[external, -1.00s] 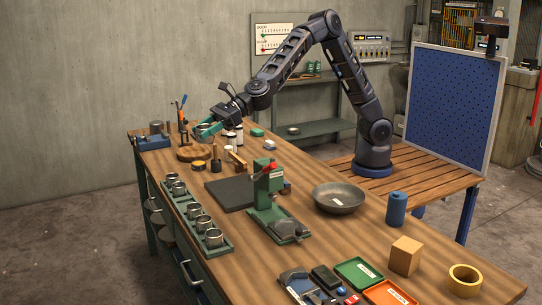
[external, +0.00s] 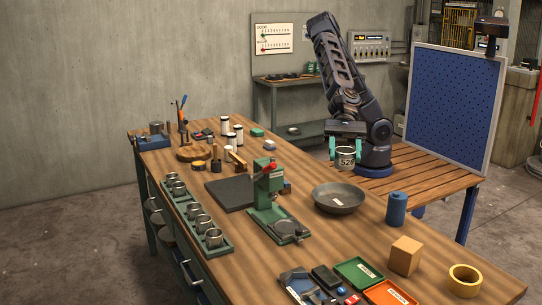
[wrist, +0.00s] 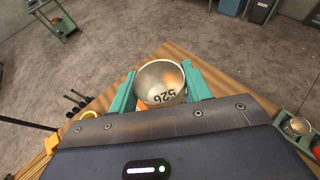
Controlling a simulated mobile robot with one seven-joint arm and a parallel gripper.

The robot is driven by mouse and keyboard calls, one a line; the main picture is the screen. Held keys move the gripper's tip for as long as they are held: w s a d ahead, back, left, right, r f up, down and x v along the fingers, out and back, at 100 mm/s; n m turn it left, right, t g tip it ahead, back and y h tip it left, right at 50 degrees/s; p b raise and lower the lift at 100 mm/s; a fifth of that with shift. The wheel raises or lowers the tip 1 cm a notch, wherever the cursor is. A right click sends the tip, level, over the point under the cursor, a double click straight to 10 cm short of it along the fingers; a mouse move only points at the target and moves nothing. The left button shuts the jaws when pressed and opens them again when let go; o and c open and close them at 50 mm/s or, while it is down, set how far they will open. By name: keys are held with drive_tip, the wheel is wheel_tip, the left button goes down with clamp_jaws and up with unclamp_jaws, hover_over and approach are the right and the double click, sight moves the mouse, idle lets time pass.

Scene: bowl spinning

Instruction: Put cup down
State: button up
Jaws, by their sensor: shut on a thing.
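A metal cup (external: 346,158) marked 526 is held between the green fingers of my gripper (external: 346,150). The cup hangs upright above the back edge of the workbench, near my arm's base. In the wrist view the same cup (wrist: 161,84) sits between the two green fingers (wrist: 160,88), and its open rim shows. Several similar metal cups stand in green trays (external: 193,213) along the bench's left front edge.
A grey bowl (external: 338,198) lies on the bench below and in front of the held cup. A green press (external: 268,195) stands left of it, and a blue cylinder (external: 397,209) right of it. Slatted wood (external: 420,180) behind the bowl is clear.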

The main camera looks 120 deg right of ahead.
sight(401, 239)
drive_tip(key=s+a+r+n+g+y, duration=0.1)
drive_tip(key=s+a+n+g, duration=0.1)
drive_tip(key=s+a, duration=0.45)
drive_tip(key=s+a+r+n+g+y, duration=0.1)
drive_tip(key=s+a+n+g, duration=0.15)
drive_tip(key=s, duration=0.75)
wheel_tip(401, 239, down, 25)
drive_tip(key=shift+f, duration=0.15)
drive_tip(key=o, duration=1)
drive_tip(key=shift+c, duration=0.2)
drive_tip(key=shift+r, duration=0.2)
drive_tip(key=v, duration=1.2)
drive_tip(key=shift+w+f, duration=0.1)
drive_tip(key=shift+f, duration=0.05)
